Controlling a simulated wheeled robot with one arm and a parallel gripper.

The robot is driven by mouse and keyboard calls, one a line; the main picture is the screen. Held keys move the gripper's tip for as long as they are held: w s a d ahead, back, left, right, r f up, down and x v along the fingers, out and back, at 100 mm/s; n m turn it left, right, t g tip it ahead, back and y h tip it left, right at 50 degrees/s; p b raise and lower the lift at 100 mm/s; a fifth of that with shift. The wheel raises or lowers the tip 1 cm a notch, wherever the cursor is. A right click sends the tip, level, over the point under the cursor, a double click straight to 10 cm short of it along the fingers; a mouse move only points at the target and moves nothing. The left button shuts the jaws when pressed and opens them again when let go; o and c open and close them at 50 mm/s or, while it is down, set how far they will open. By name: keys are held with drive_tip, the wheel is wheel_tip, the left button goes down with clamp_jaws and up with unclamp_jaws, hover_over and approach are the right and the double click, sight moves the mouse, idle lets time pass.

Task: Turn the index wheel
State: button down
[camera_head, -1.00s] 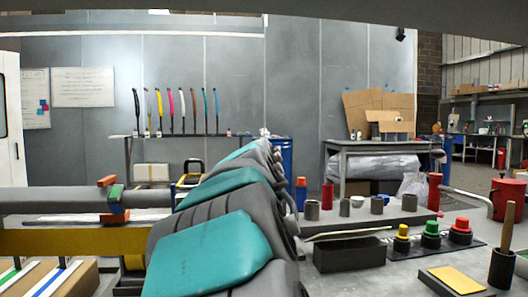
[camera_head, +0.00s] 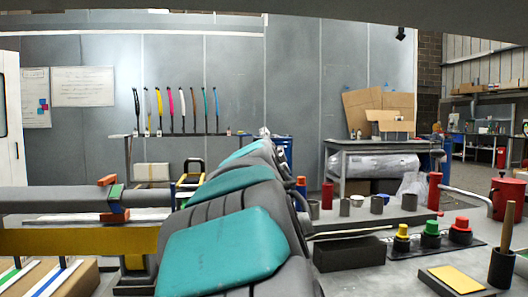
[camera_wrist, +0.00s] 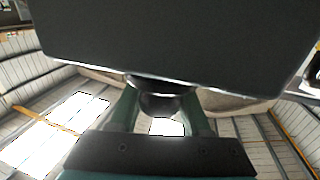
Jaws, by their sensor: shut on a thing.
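In the wrist view my gripper (camera_wrist: 160,100) has two green fingers shut on a dark rounded knob (camera_wrist: 158,84). Behind the knob a curved greyish-brown rim (camera_wrist: 240,103) shows on both sides; it may be the index wheel, but I cannot tell for sure. A large dark flat panel fills the top of that view and hides much of the rim. In the head view my grey and teal arm reaches away toward the booth wall. It hides my gripper, and I cannot make out the wheel there.
Right of my arm, a grey bench holds a black box (camera_head: 349,253), green (camera_head: 431,235) and red (camera_head: 460,232) knobs, several cups and a brush pot (camera_head: 502,266). At left is a yellow beam (camera_head: 70,242).

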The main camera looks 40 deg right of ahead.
drive_tip(key=shift+a+n+t+y, duration=0.1)
drive_tip(key=shift+n+t+y, duration=0.2)
drive_tip(key=shift+w+a+n+t+y, duration=0.2)
drive_tip(key=shift+n+t+y, duration=0.25)
drive_tip(key=shift+n+y, duration=0.35)
drive_tip(key=shift+w+a+n+t+y, duration=0.15)
drive_tip(key=shift+n+t+y, duration=0.35)
drive_tip(key=shift+y, duration=0.5)
drive_tip(key=shift+a+n+t+y, duration=0.2)
drive_tip(key=shift+n+t+y, duration=0.15)
drive_tip(key=shift+n+y, duration=0.65)
drive_tip(key=shift+a+n+y, duration=0.1)
drive_tip(key=shift+n+y, duration=0.2)
drive_tip(key=shift+y, duration=0.7)
drive_tip(key=shift+c, duration=2)
unclamp_jaws()
drive_tip(key=shift+s, duration=0.1)
drive_tip(key=shift+s+a+b, duration=0.2)
drive_tip(key=shift+s, duration=1.1)
drive_tip(key=shift+s+a+b, duration=0.2)
drive_tip(key=shift+s+b, duration=0.05)
drive_tip(key=shift+s, duration=1)
drive_tip(key=shift+s+a+b, duration=0.2)
drive_tip(key=shift+s, duration=1.1)
drive_tip(key=shift+o, duration=0.2)
